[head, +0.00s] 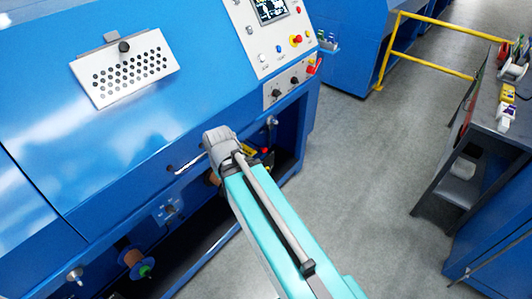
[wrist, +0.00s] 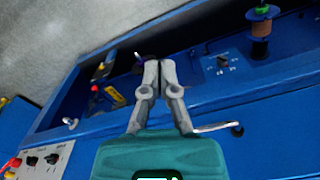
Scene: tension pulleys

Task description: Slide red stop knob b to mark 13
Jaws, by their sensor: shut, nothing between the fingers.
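My gripper (wrist: 160,64) is shut and empty in the wrist view, its fingertips together over the dark recess of the blue machine. A small red knob (wrist: 95,89) sits beside a yellow label in that recess, left of and apart from my fingertips. A red spot also shows in the head view (head: 265,151), just right of my wrist. I cannot tell whether this is stop knob b. No letter, scale or mark 13 is readable. In the head view my arm hides most of the gripper.
A metal handle (wrist: 212,127) sticks out close to the right of my gripper. A spool (wrist: 262,28) stands in the recess at upper right. The control panel (head: 270,40) has several knobs. Grey floor is free on the right, up to a dark bench (head: 480,150).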

